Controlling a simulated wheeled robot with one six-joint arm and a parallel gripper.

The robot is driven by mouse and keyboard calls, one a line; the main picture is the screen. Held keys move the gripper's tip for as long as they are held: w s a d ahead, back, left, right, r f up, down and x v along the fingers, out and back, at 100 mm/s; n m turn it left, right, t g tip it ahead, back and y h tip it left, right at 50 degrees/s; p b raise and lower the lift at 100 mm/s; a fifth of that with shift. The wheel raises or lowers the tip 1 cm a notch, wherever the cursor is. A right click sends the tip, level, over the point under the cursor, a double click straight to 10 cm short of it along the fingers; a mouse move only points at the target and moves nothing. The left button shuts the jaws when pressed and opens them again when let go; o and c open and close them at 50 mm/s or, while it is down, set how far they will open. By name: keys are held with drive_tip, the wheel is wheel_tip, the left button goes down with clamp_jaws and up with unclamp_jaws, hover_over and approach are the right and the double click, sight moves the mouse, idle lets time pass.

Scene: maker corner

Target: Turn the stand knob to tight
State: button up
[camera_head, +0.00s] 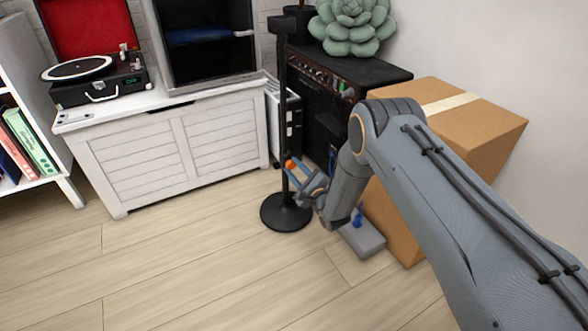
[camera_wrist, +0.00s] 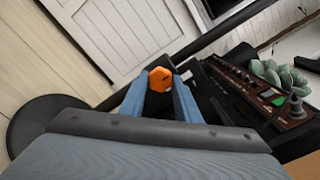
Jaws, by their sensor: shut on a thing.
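The stand (camera_head: 285,100) is a black pole on a round black base (camera_head: 286,213), upright on the floor in the head view. Its orange knob (camera_head: 289,164) sits partway up the pole. My gripper (camera_head: 289,171) reaches it from the right, with the blue fingers shut on the knob. In the wrist view the orange knob (camera_wrist: 160,79) shows between the two blue fingertips (camera_wrist: 160,88). The stand's base (camera_wrist: 45,118) is at the lower left there. I cannot tell from these frames how tight the knob is.
A white cabinet (camera_head: 180,150) stands behind the stand at left. A black amplifier (camera_head: 345,75) with a succulent plant (camera_head: 352,25) is behind at right. A cardboard box (camera_head: 470,105) and a grey pedal (camera_head: 362,240) are near my arm. The floor at front left is clear.

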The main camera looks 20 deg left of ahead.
drive_tip(key=shift+f+m, duration=0.1)
drive_tip(key=shift+m, duration=0.2)
drive_tip(key=o, duration=1)
drive_tip(key=shift+o, duration=0.2)
drive_tip(key=p+v, duration=0.2)
drive_tip(key=v, duration=0.6)
drive_tip(key=shift+p, duration=0.4)
